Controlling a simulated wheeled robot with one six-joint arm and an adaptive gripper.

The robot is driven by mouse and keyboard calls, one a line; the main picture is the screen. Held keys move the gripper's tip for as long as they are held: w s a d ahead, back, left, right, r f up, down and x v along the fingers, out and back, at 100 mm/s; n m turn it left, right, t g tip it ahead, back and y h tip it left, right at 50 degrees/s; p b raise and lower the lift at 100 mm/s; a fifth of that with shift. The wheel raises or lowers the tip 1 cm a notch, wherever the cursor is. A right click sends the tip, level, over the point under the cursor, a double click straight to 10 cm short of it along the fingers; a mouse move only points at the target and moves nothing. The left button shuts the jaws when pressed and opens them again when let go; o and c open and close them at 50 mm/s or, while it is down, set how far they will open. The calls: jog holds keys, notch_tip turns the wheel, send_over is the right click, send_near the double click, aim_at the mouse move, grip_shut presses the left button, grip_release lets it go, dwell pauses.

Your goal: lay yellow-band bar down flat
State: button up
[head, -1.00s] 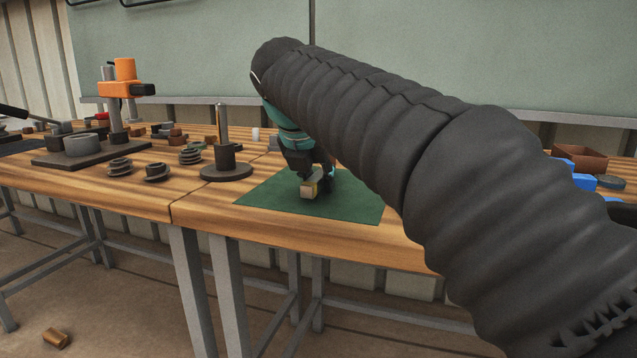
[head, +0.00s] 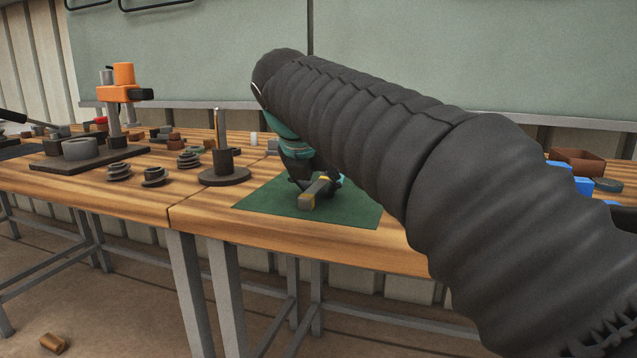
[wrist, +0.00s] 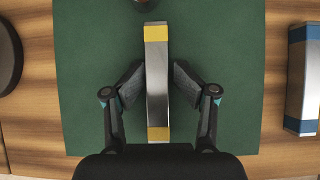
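The yellow-band bar (wrist: 157,85) is a grey metal bar with a yellow band at each end. In the wrist view it runs lengthwise up the picture over the green mat (wrist: 90,110). In the head view the bar (head: 315,193) appears to lie flat on the mat (head: 265,198), one end toward me. My gripper (wrist: 159,66) straddles the bar's middle, one finger on each side. The fingers look spread, with a narrow gap at the right pad; the left pad is very close to the bar. The head view shows only part of my gripper (head: 318,184).
A blue-band bar (wrist: 302,80) is right of the mat. A dark round base (head: 224,175) with an upright post stands left of it. A brown tray (head: 577,160) is at right.

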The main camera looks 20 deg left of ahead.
jog(key=shift+s+a+f, duration=0.2)
jog(key=shift+f, duration=0.35)
jog(key=shift+r, duration=0.25)
jog(key=w+p+v, duration=0.1)
jog(key=p+v, duration=0.2)
jog(key=v, duration=1)
jog(key=shift+r, duration=0.35)
